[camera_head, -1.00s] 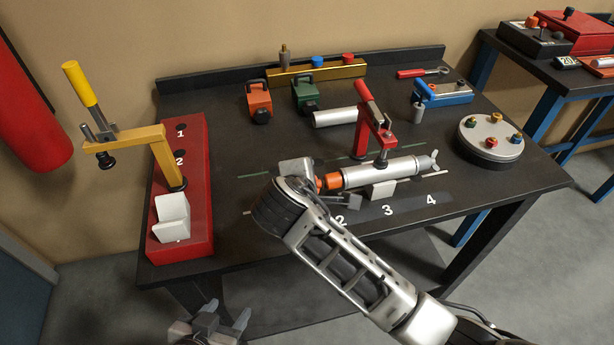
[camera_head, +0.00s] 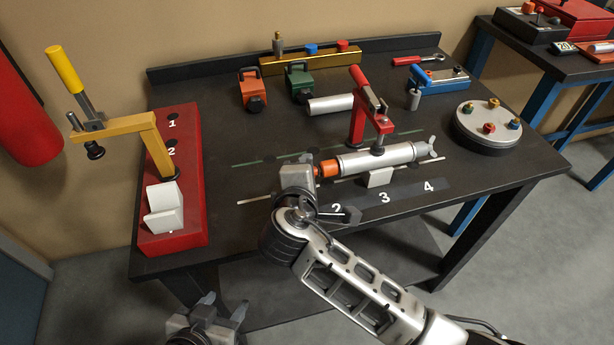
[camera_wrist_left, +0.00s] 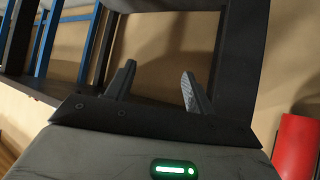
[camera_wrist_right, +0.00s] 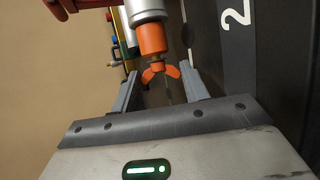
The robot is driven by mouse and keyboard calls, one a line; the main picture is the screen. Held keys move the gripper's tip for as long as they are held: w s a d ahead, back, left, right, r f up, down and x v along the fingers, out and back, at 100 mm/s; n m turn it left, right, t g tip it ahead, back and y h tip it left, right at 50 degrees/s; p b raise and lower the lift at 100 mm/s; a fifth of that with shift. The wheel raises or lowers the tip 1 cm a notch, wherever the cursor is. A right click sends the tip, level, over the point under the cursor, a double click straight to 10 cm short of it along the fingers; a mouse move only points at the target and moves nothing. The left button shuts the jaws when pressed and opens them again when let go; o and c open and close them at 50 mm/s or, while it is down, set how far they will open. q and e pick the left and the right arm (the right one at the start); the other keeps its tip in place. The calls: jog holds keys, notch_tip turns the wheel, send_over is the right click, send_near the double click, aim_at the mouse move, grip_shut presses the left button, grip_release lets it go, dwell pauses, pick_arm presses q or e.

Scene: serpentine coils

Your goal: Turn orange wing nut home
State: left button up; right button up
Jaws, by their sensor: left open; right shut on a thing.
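A silver cylinder (camera_head: 375,159) lies along the table under a red clamp (camera_head: 358,110). Its left end has an orange collar (camera_head: 327,169). In the right wrist view the orange wing nut (camera_wrist_right: 160,73) sits on a thin rod just off the orange collar (camera_wrist_right: 152,38). My right gripper (camera_wrist_right: 160,84) is shut on the wing nut, with a finger at each side. In the head view my right gripper (camera_head: 300,176) hides the wing nut. My left gripper (camera_head: 222,308) is open and empty, low in front of the table; its spread fingers (camera_wrist_left: 155,85) show in the left wrist view.
A red stand (camera_head: 190,220) with a yellow-handled clamp (camera_head: 65,70) is at the left. Orange (camera_head: 252,92) and green (camera_head: 299,88) blocks stand behind. A round plate with coloured knobs (camera_head: 487,127) is at the right. The table's front strip carries numbers.

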jog(key=shift+f+t+b, duration=0.5)
jog(key=shift+f+b, duration=0.05)
jog(key=shift+r, duration=0.1)
jog(key=shift+r+m+t+b, duration=0.25)
jog(key=shift+m+t+b, duration=0.05)
jog(key=shift+t, duration=0.1)
pick_arm(q)
jog(key=shift+w+d+f, duration=0.2)
jog(key=shift+d+f, duration=0.1)
jog(key=shift+d, duration=0.15)
pick_arm(e)
jog(key=o, duration=1)
pick_arm(q)
jog(key=shift+s+a+f, duration=0.1)
jog(key=shift+s, duration=0.05)
pick_arm(e)
jog(key=shift+s, duration=0.1)
pick_arm(q)
jog(key=shift+a, duration=0.1)
